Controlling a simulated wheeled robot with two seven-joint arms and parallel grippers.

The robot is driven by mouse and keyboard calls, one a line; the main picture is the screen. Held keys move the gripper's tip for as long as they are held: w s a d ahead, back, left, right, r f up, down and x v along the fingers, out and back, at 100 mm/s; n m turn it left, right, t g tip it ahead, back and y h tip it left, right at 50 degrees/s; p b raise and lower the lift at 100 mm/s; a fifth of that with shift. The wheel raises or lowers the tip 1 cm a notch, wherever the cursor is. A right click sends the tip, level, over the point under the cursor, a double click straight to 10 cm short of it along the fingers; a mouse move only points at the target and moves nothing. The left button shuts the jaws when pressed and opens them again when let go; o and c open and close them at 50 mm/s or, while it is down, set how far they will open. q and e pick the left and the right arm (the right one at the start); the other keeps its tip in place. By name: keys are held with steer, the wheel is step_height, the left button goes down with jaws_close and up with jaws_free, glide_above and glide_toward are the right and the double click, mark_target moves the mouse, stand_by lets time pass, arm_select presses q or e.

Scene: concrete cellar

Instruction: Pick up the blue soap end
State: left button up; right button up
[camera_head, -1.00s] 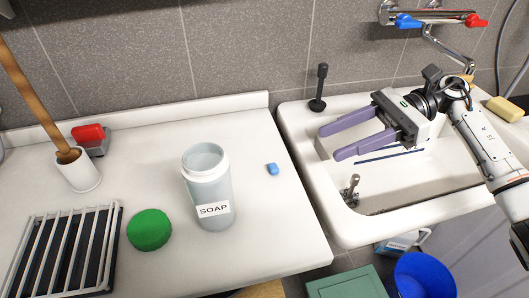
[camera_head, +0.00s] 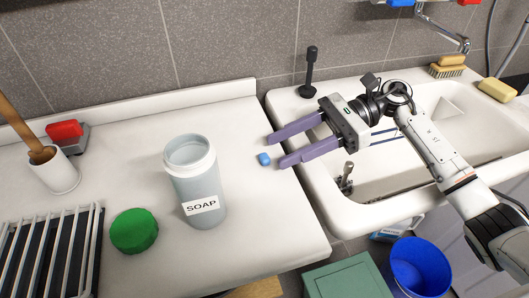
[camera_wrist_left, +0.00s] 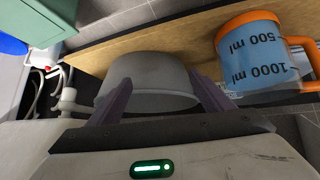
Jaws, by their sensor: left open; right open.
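The blue soap end (camera_head: 264,159) is a small blue piece lying on the white counter near its right edge, in the head view. My right gripper (camera_head: 276,150) is open, with purple fingers pointing left. Its fingertips are close to the soap end, just to its right; whether they touch it I cannot tell. My left gripper (camera_wrist_left: 158,98) shows only in the left wrist view, with its purple fingers apart and a grey bowl (camera_wrist_left: 148,80) in front of them. Whether the fingers touch the bowl is unclear.
A jar labelled SOAP (camera_head: 196,180) stands left of the soap end, beside a green lid (camera_head: 134,231). The white sink (camera_head: 365,215) adjoins the counter on the right. A measuring jug (camera_wrist_left: 256,55) stands beside the bowl. A blue bucket (camera_head: 419,266) is below.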

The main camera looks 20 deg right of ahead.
steer(key=shift+x, duration=1.2)
jaws_close()
step_height(320, 180, up, 10)
steer(key=shift+b, duration=0.45)
